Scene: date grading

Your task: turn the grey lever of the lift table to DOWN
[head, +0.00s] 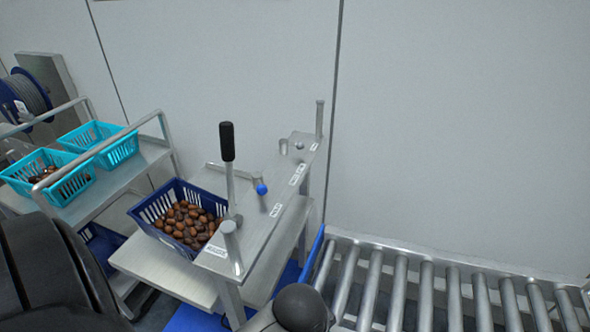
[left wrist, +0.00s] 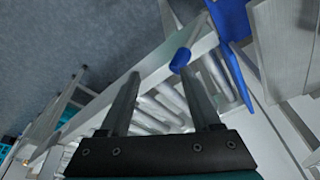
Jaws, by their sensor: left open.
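In the head view the lift table (head: 265,240) has a narrow grey top plate with several white labels, whose words are too small to read. A tall lever (head: 229,185) with a grey shaft and black grip stands nearly upright at its near left part. A short arm with a blue ball knob (head: 262,189) is to its right; I cannot tell which is the named lever. In the left wrist view my left gripper (left wrist: 160,72) is open. A blue rounded end (left wrist: 180,60) shows near its right fingertip; I cannot tell whether they touch. My right gripper is not in view.
A dark blue crate of dates (head: 148,212) stands on a shelf left of the lever. Teal baskets (head: 122,150) sit on a rack (head: 150,157) at the left. A roller conveyor (head: 450,290) runs at the lower right. A bare wall (head: 460,130) is behind.

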